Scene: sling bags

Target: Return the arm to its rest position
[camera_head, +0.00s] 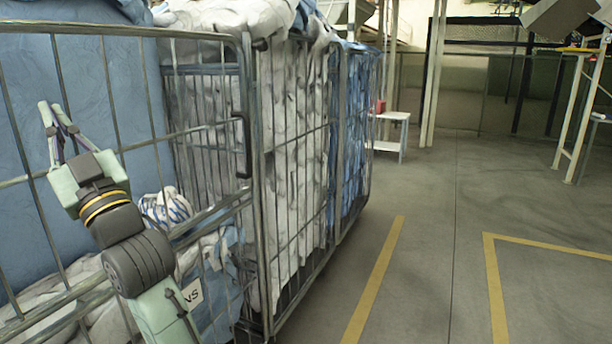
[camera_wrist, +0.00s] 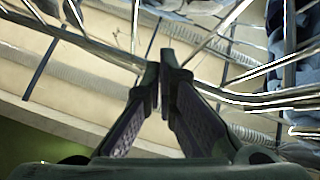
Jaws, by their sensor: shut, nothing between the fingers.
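My gripper (camera_head: 52,108) is at the left in the head view, raised in front of the wire side of a roll cage. Its fingers point up and a little left. In the wrist view my gripper (camera_wrist: 166,65) has its two fingertips together and nothing between them. My arm runs from it down to the bottom edge of the head view. The gap between the gripper and the cage wires is hard to judge.
A wire cage (camera_head: 245,150) holds blue and white cloth, with a blue-and-white striped bundle (camera_head: 166,207) behind my wrist. More cages stand behind it. A white stool (camera_head: 390,130) stands further back. The floor (camera_head: 430,250) with yellow lines is clear at the right.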

